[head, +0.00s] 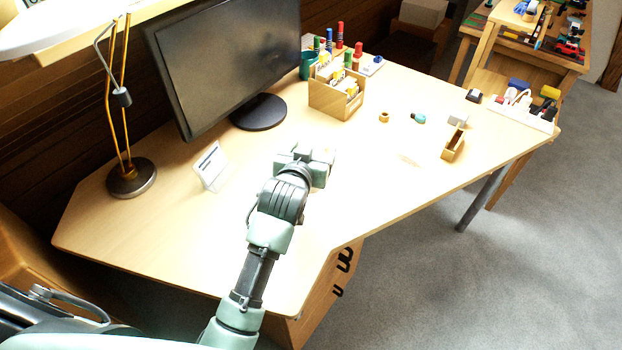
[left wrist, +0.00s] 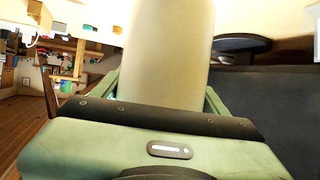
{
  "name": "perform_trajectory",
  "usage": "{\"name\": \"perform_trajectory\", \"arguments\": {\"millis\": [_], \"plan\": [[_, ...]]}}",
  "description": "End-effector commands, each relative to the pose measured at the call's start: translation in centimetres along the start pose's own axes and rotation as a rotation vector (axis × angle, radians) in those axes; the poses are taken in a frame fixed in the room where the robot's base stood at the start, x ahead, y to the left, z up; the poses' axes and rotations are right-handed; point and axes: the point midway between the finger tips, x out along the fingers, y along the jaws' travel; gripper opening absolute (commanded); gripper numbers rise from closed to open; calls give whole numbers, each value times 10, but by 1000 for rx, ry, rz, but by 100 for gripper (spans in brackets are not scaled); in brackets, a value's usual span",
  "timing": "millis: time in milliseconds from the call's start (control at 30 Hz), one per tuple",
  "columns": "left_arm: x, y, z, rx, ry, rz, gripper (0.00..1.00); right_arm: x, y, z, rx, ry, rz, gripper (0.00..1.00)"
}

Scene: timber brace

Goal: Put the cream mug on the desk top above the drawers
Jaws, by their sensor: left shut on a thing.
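The cream mug (left wrist: 168,50) fills the middle of the left wrist view as a smooth pale cylinder between the fingers. My left gripper (head: 318,162) is shut on it; the fingers also show on both sides of the mug in the left wrist view (left wrist: 163,92). In the head view the gripper is over the middle of the desk top (head: 225,240), and I cannot make out the mug there. The drawers (head: 325,292) are under the front corner of the desk, partly hidden by my left arm. My right gripper is out of view.
A monitor (head: 225,60), a lamp (head: 130,178) and a small white card stand (head: 211,165) are at the back left. A wooden organiser box (head: 336,98), a tape roll (head: 384,117) and a wooden block-like holder (head: 453,145) lie farther right. The desk's front left area is clear.

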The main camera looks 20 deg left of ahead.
Motion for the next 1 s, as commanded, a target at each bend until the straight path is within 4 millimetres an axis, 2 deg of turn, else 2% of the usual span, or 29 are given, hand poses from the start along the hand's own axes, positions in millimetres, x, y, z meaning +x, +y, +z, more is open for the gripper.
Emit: {"name": "perform_trajectory", "arguments": {"millis": [33,200,367,600,700,1000], "plan": [[5,0,14,1,-4,-1,20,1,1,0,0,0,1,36],[18,0,45,1,-1,0,20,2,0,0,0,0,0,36],[24,0,56,0,2,0,20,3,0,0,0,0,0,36],[37,0,88,0,0,-1,20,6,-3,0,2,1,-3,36],[40,0,95,-1,2,-1,20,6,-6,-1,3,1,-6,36],[40,0,96,-1,3,0,20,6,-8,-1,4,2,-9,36]]}}
